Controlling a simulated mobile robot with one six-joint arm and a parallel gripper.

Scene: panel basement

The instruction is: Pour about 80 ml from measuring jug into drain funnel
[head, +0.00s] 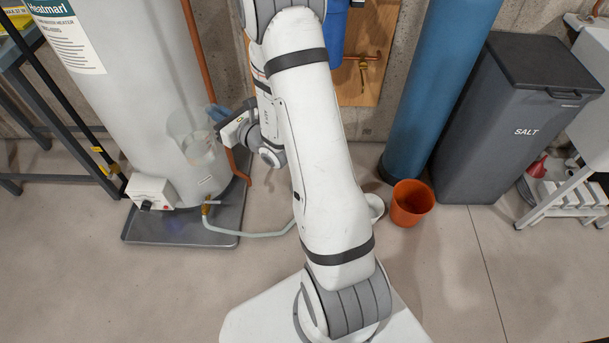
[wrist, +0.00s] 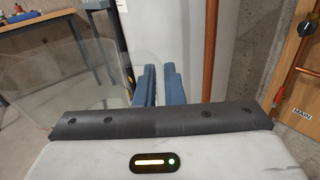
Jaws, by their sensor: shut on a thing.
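The clear measuring jug (head: 192,135) is held in the air in front of the white water heater. It looks roughly upright; its liquid level is hard to make out. My gripper (head: 219,115) is at its right side, blue fingers shut on it, apparently at the handle. In the wrist view the jug (wrist: 75,85) fills the left, beside the blue fingers (wrist: 158,84); the grip point is hidden. A pale round thing (head: 376,206) on the floor, partly behind my arm, may be the drain funnel; I cannot tell.
An orange bucket (head: 411,203) stands right of the pale thing, near a blue cylinder (head: 432,80) and grey salt bin (head: 510,120). The heater (head: 145,90) stands in a grey pan (head: 180,225) with a hose (head: 250,234). A copper pipe (wrist: 210,50) rises right of the fingers.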

